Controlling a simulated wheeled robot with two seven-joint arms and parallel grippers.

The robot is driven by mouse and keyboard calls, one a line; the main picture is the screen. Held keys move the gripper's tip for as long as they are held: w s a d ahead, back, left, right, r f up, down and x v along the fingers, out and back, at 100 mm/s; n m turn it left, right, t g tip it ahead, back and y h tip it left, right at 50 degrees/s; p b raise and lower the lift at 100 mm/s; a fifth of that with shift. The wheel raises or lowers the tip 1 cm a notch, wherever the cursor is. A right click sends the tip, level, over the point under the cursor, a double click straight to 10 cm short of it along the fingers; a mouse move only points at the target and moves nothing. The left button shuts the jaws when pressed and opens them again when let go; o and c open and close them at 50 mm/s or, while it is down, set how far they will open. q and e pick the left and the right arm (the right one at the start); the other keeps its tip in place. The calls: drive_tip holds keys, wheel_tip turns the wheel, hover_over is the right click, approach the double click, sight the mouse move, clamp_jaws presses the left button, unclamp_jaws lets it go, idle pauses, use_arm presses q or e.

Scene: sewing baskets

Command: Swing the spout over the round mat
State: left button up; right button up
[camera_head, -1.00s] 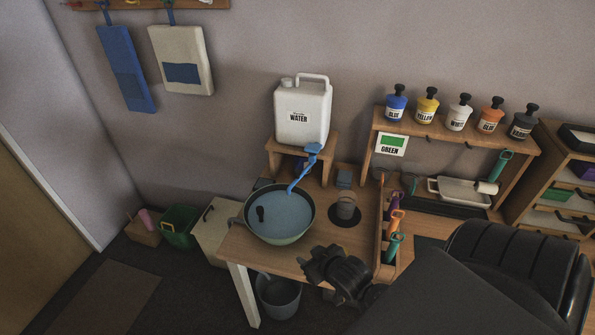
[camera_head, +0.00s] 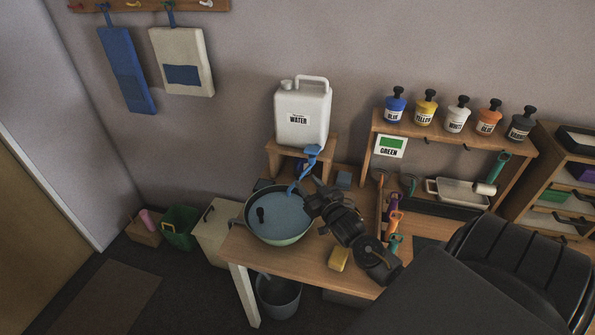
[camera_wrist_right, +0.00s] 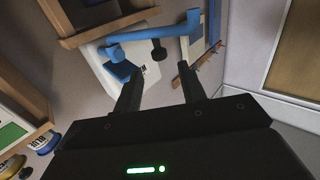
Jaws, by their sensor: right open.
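The blue spout (camera_head: 304,172) hangs from the white water jug (camera_head: 302,115), its free end over the bowl of water (camera_head: 279,214). In the right wrist view the spout (camera_wrist_right: 150,34) crosses beyond my fingertips. My right gripper (camera_head: 314,188) is open just right of the spout's lower end. In the wrist view its two fingers (camera_wrist_right: 160,88) stand apart with nothing clearly held between them. The round mat is hidden behind my right arm in the head view. My left gripper is out of view.
The jug stands on a small wooden riser (camera_head: 275,157) at the table's back. A yellow sponge (camera_head: 339,259) lies near the front edge. Brushes (camera_head: 392,222) stand in a rack to the right. A paint shelf (camera_head: 456,140) rises behind them. A bucket (camera_head: 279,297) stands under the table.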

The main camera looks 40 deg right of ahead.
sight(300, 174)
drive_tip(key=w, duration=0.4)
drive_tip(key=w+d+p, duration=0.1)
drive_tip(key=w, duration=0.1)
drive_tip(key=shift+w, duration=0.35)
clamp_jaws()
drive_tip(key=shift+s+d, duration=0.1)
